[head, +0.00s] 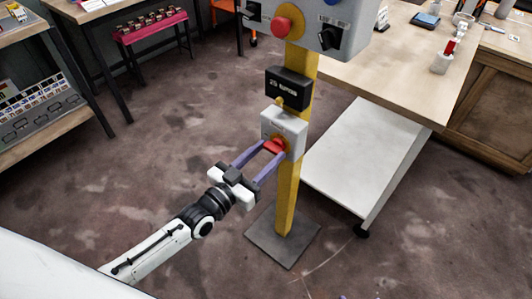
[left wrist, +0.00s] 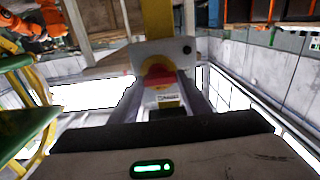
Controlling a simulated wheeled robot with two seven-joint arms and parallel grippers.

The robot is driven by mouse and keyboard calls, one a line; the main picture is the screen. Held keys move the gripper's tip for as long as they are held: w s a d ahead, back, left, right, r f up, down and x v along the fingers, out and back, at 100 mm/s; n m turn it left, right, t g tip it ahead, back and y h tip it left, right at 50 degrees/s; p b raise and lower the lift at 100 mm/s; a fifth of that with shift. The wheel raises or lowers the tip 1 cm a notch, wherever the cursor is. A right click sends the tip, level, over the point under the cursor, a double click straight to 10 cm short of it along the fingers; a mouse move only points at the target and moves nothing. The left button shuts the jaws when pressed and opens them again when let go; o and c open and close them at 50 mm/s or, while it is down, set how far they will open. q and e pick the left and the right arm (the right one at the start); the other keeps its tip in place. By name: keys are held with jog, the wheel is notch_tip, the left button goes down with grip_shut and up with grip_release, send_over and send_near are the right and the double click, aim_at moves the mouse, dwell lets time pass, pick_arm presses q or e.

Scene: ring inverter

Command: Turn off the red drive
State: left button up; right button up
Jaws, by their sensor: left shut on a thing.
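A small light-grey box (head: 294,130) with a red rotary handle (head: 273,146) on a yellow base is mounted on the front of a yellow post (head: 289,195). My left gripper (head: 271,152) reaches up from the lower left, its two purple fingers shut on the red handle, one on each side. In the left wrist view, the red handle (left wrist: 154,81) sits between the fingers, with yellow around it and the grey box (left wrist: 178,54) behind. A small label shows below the handle there. The fingertips partly cover the handle in the head view. My right gripper is not in view.
Above on the post are a black display (head: 289,88) and a larger grey control box (head: 343,41) with a red button (head: 287,21). A wooden-topped workbench (head: 395,75) with a white lower shelf (head: 365,150) stands close to the right. The floor to the left is clear.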

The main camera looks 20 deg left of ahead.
pick_arm(q)
jog(key=o, duration=1)
jog(key=shift+o, duration=0.2)
jog(key=shift+s, duration=0.15)
jog(key=v, duration=1)
jog(key=shift+p, duration=0.4)
